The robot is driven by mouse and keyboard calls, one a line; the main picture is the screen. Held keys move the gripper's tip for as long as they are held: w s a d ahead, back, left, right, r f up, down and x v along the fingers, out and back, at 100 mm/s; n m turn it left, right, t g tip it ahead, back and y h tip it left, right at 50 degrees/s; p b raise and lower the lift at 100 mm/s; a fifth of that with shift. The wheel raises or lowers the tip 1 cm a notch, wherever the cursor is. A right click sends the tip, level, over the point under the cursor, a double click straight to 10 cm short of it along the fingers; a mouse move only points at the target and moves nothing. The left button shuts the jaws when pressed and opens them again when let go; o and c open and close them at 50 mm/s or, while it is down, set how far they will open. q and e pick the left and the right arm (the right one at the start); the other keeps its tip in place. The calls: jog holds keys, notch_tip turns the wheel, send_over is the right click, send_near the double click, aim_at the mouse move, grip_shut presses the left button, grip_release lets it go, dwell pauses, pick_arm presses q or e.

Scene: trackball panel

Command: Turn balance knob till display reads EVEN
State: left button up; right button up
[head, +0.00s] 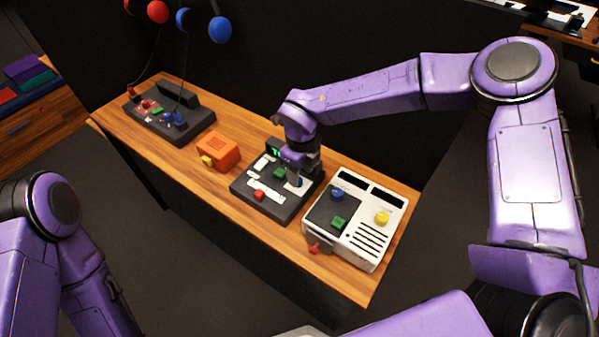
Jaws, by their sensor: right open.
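A dark control panel (240,187) sits mid-table with a green block-like button (279,173), a red button (259,195) and pale label strips. A small display with green characters (276,153) stands at its back; my right arm partly hides it and I cannot read it. My right gripper (297,178) points down over the right part of this panel, open, beside or around a small blue control (299,183) that is mostly hidden. I cannot tell whether it touches it, nor read which control is the balance knob. My left arm shows at lower left; its gripper is out of view.
Right of the panel is a white console (359,246) with a blue knob (337,194), a yellow knob (382,218) and a green button (338,222). An orange box (217,151) stands to the left, and another dark panel (181,136) beyond it. The wooden tabletop's (206,184) front strip is clear.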

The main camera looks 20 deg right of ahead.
aim_at(300, 180)
jog(key=f, duration=0.1)
jog(key=w+f, duration=0.1)
jog(key=f, duration=0.1)
jog(key=w+f, duration=0.1)
jog(key=shift+f, duration=0.15)
jog(key=shift+s+r, duration=0.25)
jog(key=shift+s, duration=0.2)
jog(key=shift+c, duration=0.6)
grip_shut()
pick_arm(q)
jog(key=shift+w+r, duration=0.2)
jog(key=shift+w, duration=0.15)
jog(key=shift+f, duration=0.15)
pick_arm(e)
jog(key=m+b, duration=0.1)
jog(key=m, duration=0.2)
jog(key=shift+f+m+b, duration=0.15)
jog(key=shift+m+b, duration=0.15)
pick_arm(q)
jog(key=shift+f+b, duration=0.7)
jog(key=shift+f, duration=0.8)
pick_arm(e)
jog(key=shift+m, duration=1.6)
